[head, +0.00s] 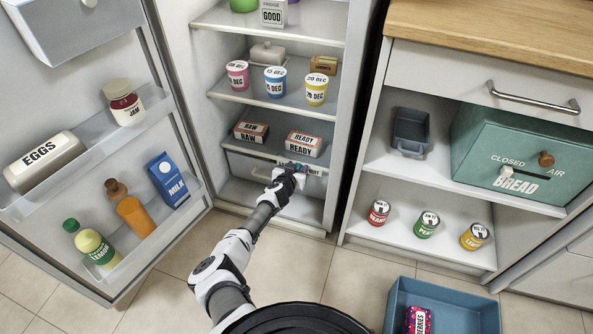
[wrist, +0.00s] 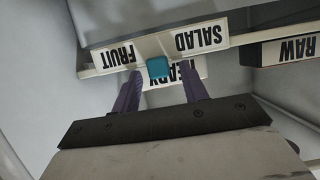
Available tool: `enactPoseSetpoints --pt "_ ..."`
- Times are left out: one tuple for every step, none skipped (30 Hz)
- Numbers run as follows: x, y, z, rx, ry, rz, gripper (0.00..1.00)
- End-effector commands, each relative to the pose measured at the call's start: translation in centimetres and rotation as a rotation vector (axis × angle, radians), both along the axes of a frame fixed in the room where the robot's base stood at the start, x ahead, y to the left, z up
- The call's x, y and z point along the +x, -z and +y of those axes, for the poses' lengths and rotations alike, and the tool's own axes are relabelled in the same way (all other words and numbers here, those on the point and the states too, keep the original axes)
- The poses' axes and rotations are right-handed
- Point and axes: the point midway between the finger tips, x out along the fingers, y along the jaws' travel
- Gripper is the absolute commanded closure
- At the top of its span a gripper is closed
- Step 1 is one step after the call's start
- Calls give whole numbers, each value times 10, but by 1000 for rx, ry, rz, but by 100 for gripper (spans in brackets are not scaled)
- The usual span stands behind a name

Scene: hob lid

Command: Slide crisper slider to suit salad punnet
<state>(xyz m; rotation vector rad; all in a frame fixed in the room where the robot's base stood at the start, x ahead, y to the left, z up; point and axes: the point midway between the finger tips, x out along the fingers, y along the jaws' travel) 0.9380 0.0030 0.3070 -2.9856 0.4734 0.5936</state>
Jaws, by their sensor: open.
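The crisper slider (wrist: 158,68) is a small teal block on a pale strip at the crisper's front edge. In the wrist view it sits about midway between the upside-down FRUIT label (wrist: 118,55) and SALAD label (wrist: 201,37). My gripper (wrist: 161,77) is open, with one finger on each side of the slider; I cannot tell whether either finger touches it. In the head view my gripper (head: 297,170) reaches into the lower fridge and mostly hides the slider. I see no salad punnet; a dark pink pack (head: 418,320), its label ending in "RIES", lies in a blue crate (head: 460,291).
RAW (head: 251,131) and READY (head: 304,143) packs sit on the shelf just above my gripper. The open fridge door (head: 85,190) with bottles stands at left. A cabinet with a bread bin (head: 490,140) and tins stands at right. Open floor lies between.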

Motion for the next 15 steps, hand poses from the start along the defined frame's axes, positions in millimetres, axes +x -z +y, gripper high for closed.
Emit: enactPoseSetpoints --pt "1 1 -1 0 0 0 56" --pt "2 0 -1 0 0 0 56" --pt "2 0 -1 0 0 0 56" --pt "2 0 -1 0 0 0 56" --pt "2 0 -1 0 0 0 56" --pt "2 0 -1 0 0 0 56" --pt "2 0 -1 0 0 0 56" --pt "2 0 -1 0 0 0 56" --pt "2 0 -1 0 0 0 56" --pt "2 0 -1 0 0 0 59" --pt "2 0 -1 0 0 0 63" --pt "2 0 -1 0 0 0 68" --pt "2 0 -1 0 0 0 72" --pt "2 0 0 0 0 0 76" --pt "2 0 -1 0 0 0 81"
